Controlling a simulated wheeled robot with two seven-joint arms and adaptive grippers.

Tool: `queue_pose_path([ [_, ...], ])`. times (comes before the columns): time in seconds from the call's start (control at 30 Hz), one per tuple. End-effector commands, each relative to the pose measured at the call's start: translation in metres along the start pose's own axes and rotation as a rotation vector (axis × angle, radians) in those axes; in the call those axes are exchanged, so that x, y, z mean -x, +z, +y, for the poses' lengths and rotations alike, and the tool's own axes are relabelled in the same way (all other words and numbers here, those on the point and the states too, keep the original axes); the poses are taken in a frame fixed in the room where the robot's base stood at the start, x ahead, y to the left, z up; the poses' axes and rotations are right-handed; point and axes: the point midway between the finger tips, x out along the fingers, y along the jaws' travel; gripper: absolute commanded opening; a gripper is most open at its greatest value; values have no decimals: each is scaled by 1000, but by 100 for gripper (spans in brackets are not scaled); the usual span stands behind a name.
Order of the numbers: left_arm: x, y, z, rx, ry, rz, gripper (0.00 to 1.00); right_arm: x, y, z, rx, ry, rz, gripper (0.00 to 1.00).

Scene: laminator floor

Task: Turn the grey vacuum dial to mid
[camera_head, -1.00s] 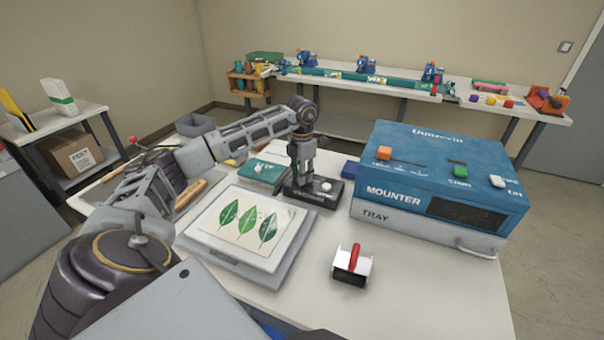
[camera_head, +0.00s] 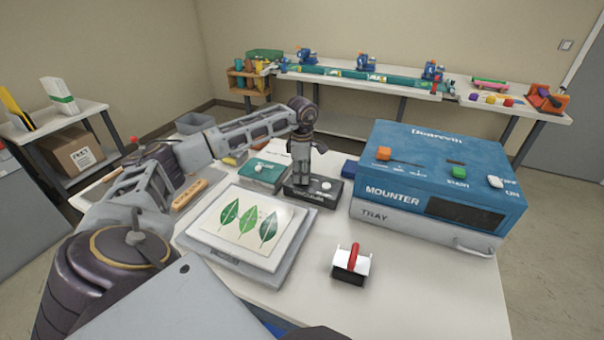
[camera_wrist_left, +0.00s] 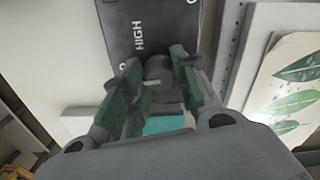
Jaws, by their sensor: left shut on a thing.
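The black control box (camera_head: 326,197) stands on the white table between the leaf tray and the blue mounter. A white knob (camera_head: 326,185) sits on its right part. My left gripper (camera_head: 301,181) points straight down onto the box's left part and hides the dial in the head view. In the left wrist view the grey dial (camera_wrist_left: 160,68) sits between the two fingers, which are shut on it. The box's top (camera_wrist_left: 150,20) shows the word HIGH there; the dial's pointer and the other marks cannot be read. My right gripper is not in view.
The blue mounter (camera_head: 440,165) stands close on the right. A grey tray with a leaf print (camera_head: 250,228) lies in front of the box, and a teal box (camera_head: 262,175) stands behind left. A red-handled block (camera_head: 352,262) stands at the front, with bare table around it.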

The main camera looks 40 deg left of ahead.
Motion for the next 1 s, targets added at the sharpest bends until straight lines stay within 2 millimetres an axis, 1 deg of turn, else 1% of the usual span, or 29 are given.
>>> queue_pose_path([
  [0.3, 1, 0, 1, -92, 3, -2, 6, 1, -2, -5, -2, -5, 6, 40],
  [0.73, 1, 0, 1, -101, 4, -2, 6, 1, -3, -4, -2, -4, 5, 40],
  [0.77, 1, 0, 1, -101, 4, -2, 33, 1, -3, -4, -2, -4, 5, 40],
  [0.9, 1, 0, 1, -101, 3, -1, 51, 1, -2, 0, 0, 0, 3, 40],
  [1.0, 1, 0, 0, -101, 2, -1, 53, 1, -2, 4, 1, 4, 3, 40],
])
